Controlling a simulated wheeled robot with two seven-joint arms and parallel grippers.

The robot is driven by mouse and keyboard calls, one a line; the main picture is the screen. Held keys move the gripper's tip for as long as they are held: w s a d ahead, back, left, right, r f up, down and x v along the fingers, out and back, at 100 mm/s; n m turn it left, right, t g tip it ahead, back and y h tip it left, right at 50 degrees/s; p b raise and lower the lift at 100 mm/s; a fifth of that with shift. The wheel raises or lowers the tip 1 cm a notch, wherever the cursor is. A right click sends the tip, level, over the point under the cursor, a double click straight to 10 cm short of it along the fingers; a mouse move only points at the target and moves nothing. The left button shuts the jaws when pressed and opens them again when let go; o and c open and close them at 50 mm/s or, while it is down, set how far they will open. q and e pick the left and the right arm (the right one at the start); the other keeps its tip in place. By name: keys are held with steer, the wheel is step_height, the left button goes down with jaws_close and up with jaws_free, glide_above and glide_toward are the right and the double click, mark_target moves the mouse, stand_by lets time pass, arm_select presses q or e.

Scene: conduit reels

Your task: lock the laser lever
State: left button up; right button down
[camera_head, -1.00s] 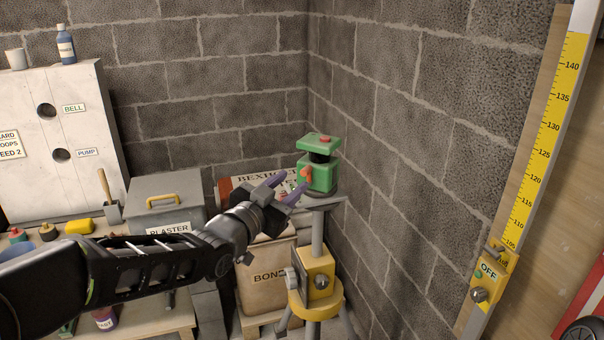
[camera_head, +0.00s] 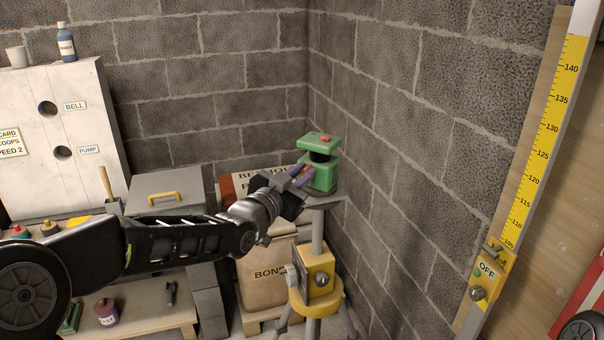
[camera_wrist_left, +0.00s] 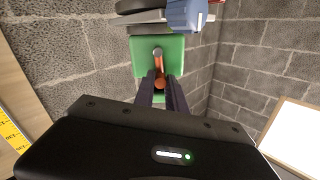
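The green laser (camera_head: 322,178) stands on a tripod platform in the wall corner, with a red button on its top plate. Its orange lever (camera_wrist_left: 159,62) shows in the left wrist view on the green face, running down between my fingers. In the head view the lever is mostly hidden by the gripper. My left gripper (camera_head: 304,177) is at the laser's left face, its dark fingers close together on either side of the lever. The fingers also show in the left wrist view (camera_wrist_left: 160,84) and look closed on it. My right gripper is not in view.
The tripod has a yellow body (camera_head: 319,272) below the laser. Block walls stand close behind and to the right. A bag (camera_head: 266,278) and a grey box (camera_head: 160,194) are at the left. A yellow measuring staff (camera_head: 543,120) leans at the right.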

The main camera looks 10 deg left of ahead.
arm_select(q)
jaws_close()
steer(key=shift+a+f+n, duration=0.1)
steer(key=shift+a+n, duration=0.1)
steer(key=shift+n, duration=0.2)
stand_by(0.6)
steer(key=shift+w+a+f+n+b, duration=0.1)
steer(key=shift+a+n+b, duration=0.15)
steer(key=shift+n+b, duration=0.45)
steer(key=shift+w+a+n, duration=0.1)
steer(key=shift+a+n, duration=0.2)
steer(key=shift+n, duration=0.7)
steer(key=shift+a+f+n+b, duration=0.2)
steer(key=shift+a+n+b, duration=0.1)
steer(key=shift+n, duration=0.7)
steer(key=o, duration=0.6)
jaws_free()
steer(key=shift+c, duration=0.2)
